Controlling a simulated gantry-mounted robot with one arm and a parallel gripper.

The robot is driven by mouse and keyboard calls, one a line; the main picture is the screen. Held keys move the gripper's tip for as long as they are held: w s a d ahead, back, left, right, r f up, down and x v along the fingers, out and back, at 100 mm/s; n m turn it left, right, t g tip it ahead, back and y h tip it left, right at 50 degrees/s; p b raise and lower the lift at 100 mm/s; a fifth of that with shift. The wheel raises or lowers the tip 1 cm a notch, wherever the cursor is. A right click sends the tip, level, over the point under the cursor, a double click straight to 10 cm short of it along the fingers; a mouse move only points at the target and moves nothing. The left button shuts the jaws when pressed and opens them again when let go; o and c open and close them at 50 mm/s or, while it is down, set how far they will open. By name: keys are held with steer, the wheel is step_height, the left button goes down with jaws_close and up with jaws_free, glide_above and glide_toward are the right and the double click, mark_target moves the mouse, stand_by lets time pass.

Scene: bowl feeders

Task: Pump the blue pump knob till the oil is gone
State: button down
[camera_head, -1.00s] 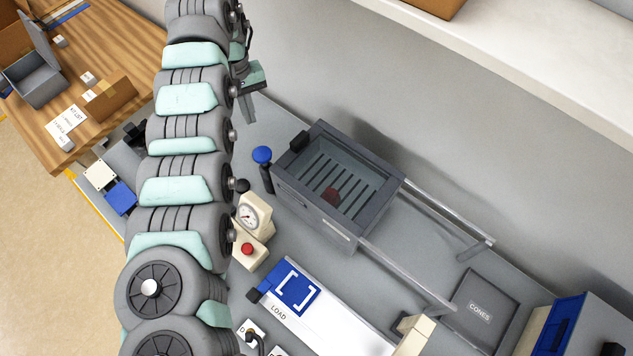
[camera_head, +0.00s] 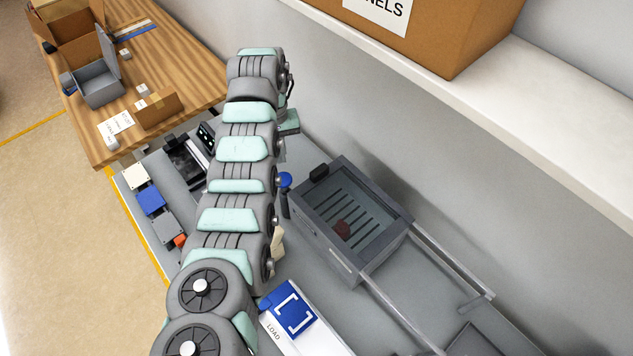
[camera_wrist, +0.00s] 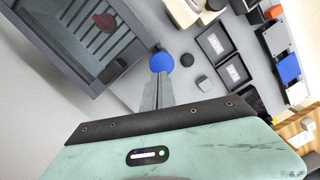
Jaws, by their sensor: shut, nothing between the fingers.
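The blue pump knob (camera_head: 285,180) tops a dark post beside the left end of a grey tank (camera_head: 372,262). It also shows in the wrist view (camera_wrist: 161,62), just past my fingertips. My gripper (camera_wrist: 159,78) is shut and empty, its fingers pointing at the knob. In the head view my gripper (camera_head: 281,158) is just above the knob, partly behind my arm. I cannot tell whether the tips touch it. The tank has dark slots inside and a dark red object (camera_head: 342,229). I cannot make out an oil level.
Two rails run right from the tank. A white LOAD plate with a blue bracketed pad (camera_head: 290,308) lies in front. A wall and white shelf (camera_head: 480,110) stand behind. My arm hides the gauge area. Trays (camera_wrist: 215,45) and coloured blocks lie nearby. A wooden table (camera_head: 190,65) is at back left.

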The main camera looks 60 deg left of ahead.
mark_target(283, 179)
steer(key=shift+s+a, duration=0.1)
steer(key=shift+s, duration=0.1)
steer(key=shift+s+d+f+b, duration=0.1)
steer(key=shift+f+b, duration=0.2)
steer(key=shift+f, duration=0.85)
steer(key=shift+w+d+f+b, duration=0.15)
steer(key=shift+f+b, duration=0.1)
steer(key=shift+f, duration=0.95)
steer(key=shift+s+d+f+b, duration=0.15)
steer(key=shift+f+b, duration=0.15)
steer(key=shift+f, duration=0.85)
steer(key=shift+a, duration=0.1)
